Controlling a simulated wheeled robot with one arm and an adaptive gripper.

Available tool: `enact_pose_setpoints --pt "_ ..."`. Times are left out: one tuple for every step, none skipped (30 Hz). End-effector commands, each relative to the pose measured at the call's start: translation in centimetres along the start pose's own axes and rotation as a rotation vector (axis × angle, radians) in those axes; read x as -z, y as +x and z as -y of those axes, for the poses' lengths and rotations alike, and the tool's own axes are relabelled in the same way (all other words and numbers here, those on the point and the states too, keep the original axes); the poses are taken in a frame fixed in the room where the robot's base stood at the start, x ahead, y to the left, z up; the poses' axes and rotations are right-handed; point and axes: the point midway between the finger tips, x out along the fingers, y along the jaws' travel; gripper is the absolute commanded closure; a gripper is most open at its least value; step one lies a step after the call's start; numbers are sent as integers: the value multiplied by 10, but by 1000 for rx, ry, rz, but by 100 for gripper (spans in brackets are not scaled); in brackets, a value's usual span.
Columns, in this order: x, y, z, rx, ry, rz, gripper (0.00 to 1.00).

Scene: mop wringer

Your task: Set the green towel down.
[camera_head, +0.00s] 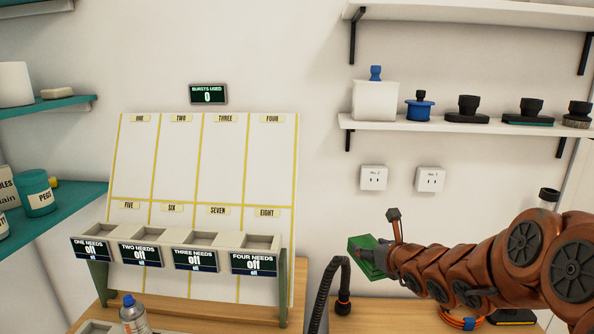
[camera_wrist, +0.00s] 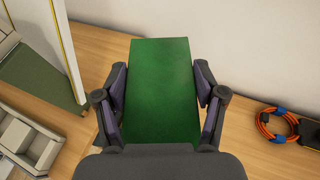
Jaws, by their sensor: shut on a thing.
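The green towel (camera_wrist: 158,88) is a flat green rectangular block between the two fingers of my gripper (camera_wrist: 160,100) in the wrist view. My gripper is shut on it, with a finger along each long side. In the head view the green towel (camera_head: 372,257) shows at the end of my arm, right of the white board. It looks held above the wooden bench (camera_head: 385,316); the exact gap below it cannot be told.
A white panelled board (camera_head: 180,170) with labelled trays stands to the left. A black hose (camera_head: 320,300) rises near the towel. An orange cable coil (camera_wrist: 268,125) lies at right in the wrist view. Bare bench (camera_wrist: 235,130) shows between towel and coil.

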Motion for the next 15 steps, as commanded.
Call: enact_pose_setpoints --pt "-17 -7 0 0 1 0 72" --pt "-21 -8 0 -1 1 0 72" --pt "-25 -10 0 -1 0 0 72" --pt "-28 -12 0 -1 0 -1 72" --pt "-31 -13 0 -1 0 -1 72" --pt "-34 -14 0 -1 0 -1 72" --pt "-37 -15 0 -1 0 -1 72" --pt "-38 -16 0 -1 0 -1 72" --pt "-40 -17 0 -2 1 -1 72" --pt "-41 -17 0 -2 1 -1 72" --pt "-42 -17 0 -2 1 -1 72" --pt "-42 -18 0 -2 1 -1 72" --pt "-43 -18 0 -1 0 -1 72" --pt "-43 -18 0 -1 -1 -1 72" --pt "-42 -18 0 -1 -2 -1 72"
